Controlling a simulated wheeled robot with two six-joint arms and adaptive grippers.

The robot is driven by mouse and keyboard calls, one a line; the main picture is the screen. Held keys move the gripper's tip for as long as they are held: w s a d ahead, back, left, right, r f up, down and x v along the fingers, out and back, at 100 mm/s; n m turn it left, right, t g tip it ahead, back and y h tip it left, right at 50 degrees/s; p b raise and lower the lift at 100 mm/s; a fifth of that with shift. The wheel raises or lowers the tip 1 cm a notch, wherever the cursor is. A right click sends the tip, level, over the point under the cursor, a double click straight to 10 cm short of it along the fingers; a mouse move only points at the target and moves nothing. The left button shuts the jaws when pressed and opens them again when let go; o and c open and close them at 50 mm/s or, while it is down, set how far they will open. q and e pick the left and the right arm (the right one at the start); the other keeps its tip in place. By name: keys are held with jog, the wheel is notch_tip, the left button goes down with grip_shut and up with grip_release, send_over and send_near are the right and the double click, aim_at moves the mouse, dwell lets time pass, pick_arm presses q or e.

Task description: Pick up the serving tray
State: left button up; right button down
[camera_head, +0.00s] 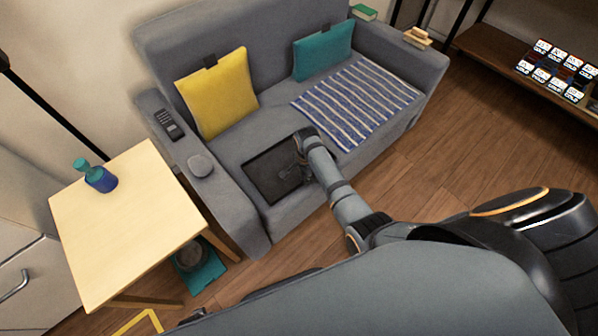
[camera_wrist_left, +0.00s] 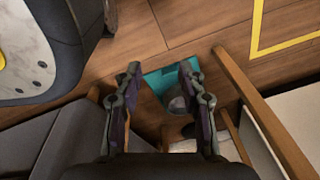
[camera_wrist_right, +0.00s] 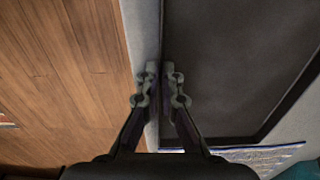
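The serving tray (camera_head: 268,177) is a dark, flat rectangle at the front of the grey sofa seat. It fills much of the right wrist view (camera_wrist_right: 240,70), with its rim running between my fingers. My right gripper (camera_head: 300,160) reaches over the tray's right part in the head view. In the right wrist view the right gripper (camera_wrist_right: 160,85) has its fingers close together on either side of the rim, shut on it. Whether the tray is lifted at all I cannot tell. My left gripper (camera_wrist_left: 160,80) is open and empty, above the floor; it is not visible in the head view.
The sofa (camera_head: 225,215) holds a yellow cushion (camera_head: 217,92), a teal cushion (camera_head: 323,52), a striped blanket (camera_head: 357,101) and a remote (camera_head: 168,124). A wooden table (camera_head: 130,225) with a blue-teal bottle (camera_head: 100,180) stands left. A teal mat (camera_wrist_left: 158,82) lies on the floor.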

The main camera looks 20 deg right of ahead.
pick_arm(q)
jog(key=s+p, duration=0.2)
jog(key=s, duration=0.4)
jog(key=shift+f+p, duration=0.2)
jog(key=shift+p, duration=0.2)
pick_arm(e)
notch_tip(320, 180, up, 10)
jog(key=shift+f, duration=0.2)
